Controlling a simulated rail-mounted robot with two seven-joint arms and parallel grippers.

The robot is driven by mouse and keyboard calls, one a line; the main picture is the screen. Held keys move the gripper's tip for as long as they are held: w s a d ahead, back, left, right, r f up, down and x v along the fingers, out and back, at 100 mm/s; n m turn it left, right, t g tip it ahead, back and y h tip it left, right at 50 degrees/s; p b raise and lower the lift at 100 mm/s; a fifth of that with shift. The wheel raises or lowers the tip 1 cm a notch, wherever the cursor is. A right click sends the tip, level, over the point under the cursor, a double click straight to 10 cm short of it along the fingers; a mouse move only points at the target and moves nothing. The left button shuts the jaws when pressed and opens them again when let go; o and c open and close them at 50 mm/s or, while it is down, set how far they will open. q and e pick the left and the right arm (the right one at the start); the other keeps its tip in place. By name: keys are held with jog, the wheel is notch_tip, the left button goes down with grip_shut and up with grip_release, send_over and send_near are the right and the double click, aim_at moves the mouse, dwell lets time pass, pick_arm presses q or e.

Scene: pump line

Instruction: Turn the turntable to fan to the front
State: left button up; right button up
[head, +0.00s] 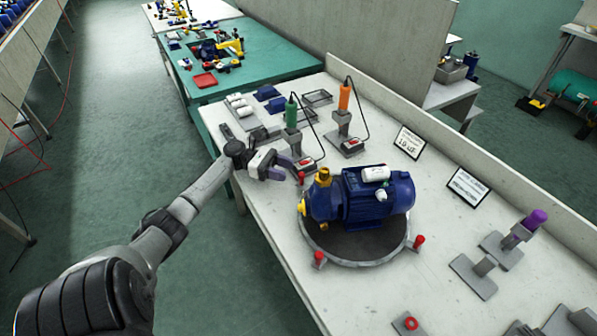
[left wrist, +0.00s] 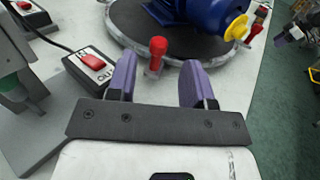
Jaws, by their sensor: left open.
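The turntable (head: 352,247) is a dark round plate with a light rim, on the bench. A blue pump with motor (head: 370,198) lies on it, its yellow-fitted end at the left and its blue motor end at the right. Red-topped pegs (head: 319,259) (head: 418,242) stand at the rim. My left gripper (head: 283,172) is open, its purple fingers pointing at the far-left red peg (head: 300,177). In the left wrist view this peg (left wrist: 157,52) shows between the fingertips (left wrist: 156,75), slightly beyond them; contact cannot be told. My right gripper is out of view.
Green (head: 292,112) and orange (head: 344,97) tools on stands with cables are behind the turntable. A switch box (left wrist: 94,72) is close left of my fingers in the left wrist view. Grey fixtures (head: 473,276) stand at the right. The bench front-left of the turntable is clear.

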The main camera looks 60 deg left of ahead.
pick_arm(q)
jog(key=v, duration=0.6)
jog(key=shift+w, duration=0.1)
